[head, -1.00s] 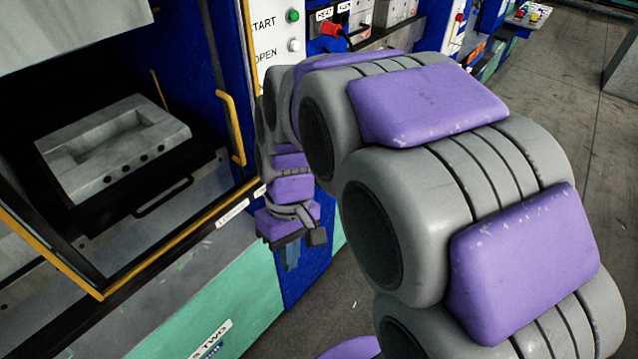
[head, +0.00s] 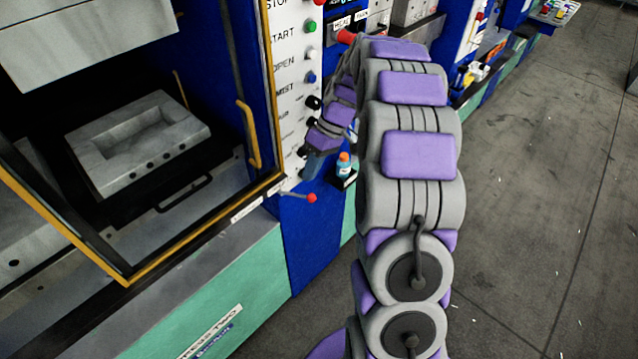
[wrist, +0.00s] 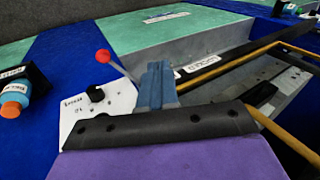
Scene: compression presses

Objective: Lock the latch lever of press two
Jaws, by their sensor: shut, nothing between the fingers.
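The latch lever (head: 312,198) is a thin rod with a red ball on its end. It sticks out to the right at the lower front corner of press two, whose label plate (head: 213,335) is on the green base. In the wrist view the lever's red ball (wrist: 102,56) is left of my gripper (wrist: 157,75), and the rod's inner end runs behind the fingers. My gripper's blue fingers are shut and empty. In the head view my gripper (head: 308,170) is just above the lever, in front of the lower control panel. I cannot tell whether they touch.
A blue bottle with an orange cap (head: 344,165) stands in a black holder right of the lever. The white button panel (head: 290,75) is behind my arm. A yellow-edged frame (head: 200,232) surrounds the press opening with a grey mould block (head: 140,140). Floor at right is clear.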

